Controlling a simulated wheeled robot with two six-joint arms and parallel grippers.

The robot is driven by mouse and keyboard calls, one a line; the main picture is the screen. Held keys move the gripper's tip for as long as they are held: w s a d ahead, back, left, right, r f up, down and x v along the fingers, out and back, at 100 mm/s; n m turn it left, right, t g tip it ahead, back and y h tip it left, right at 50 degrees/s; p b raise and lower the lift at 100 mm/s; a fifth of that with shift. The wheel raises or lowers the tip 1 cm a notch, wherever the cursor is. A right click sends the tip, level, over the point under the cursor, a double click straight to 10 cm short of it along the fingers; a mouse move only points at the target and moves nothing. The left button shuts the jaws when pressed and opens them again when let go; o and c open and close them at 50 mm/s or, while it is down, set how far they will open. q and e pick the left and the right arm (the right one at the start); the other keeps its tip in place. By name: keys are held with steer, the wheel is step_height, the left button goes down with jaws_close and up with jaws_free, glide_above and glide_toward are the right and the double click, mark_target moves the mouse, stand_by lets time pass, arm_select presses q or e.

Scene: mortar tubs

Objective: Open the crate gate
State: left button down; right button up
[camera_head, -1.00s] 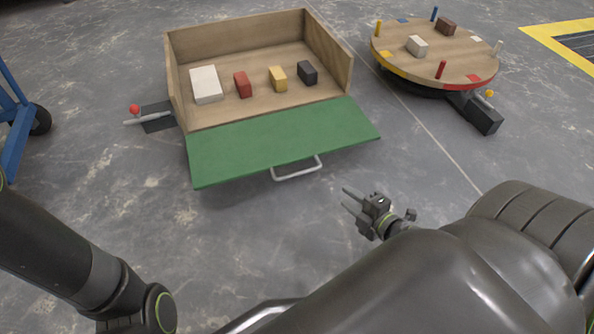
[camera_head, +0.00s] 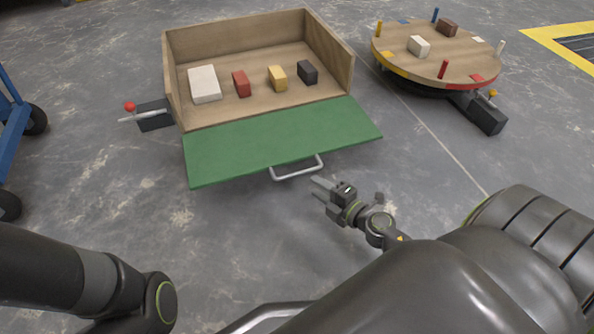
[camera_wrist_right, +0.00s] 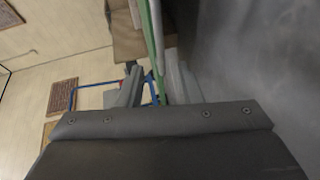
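The wooden crate (camera_head: 235,40) stands at the upper left of the head view. Its green gate (camera_head: 270,145) is folded down and outward from the front, leaving that side open. A metal U-shaped handle (camera_head: 297,175) sits on the gate's outer edge. My right gripper (camera_head: 318,187) is just right of and below the handle, its fingers pointing toward it. In the right wrist view, the fingers (camera_wrist_right: 155,88) are apart, with the green gate (camera_wrist_right: 150,40) seen edge-on and a grey bar between them in the picture; contact cannot be told. My left gripper is out of view.
In the crate lie a white block (camera_head: 205,84), a red block (camera_head: 241,84), a yellow block (camera_head: 277,78) and a dark block (camera_head: 307,72). A lever (camera_head: 145,115) stands at its left. A round turntable (camera_head: 435,55) is at right. Bare floor lies below the gate.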

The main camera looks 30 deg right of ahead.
mark_target(297, 174)
steer(key=b+x, duration=0.1)
steer(key=x, duration=0.8)
steer(key=shift+c, duration=0.3)
jaws_close()
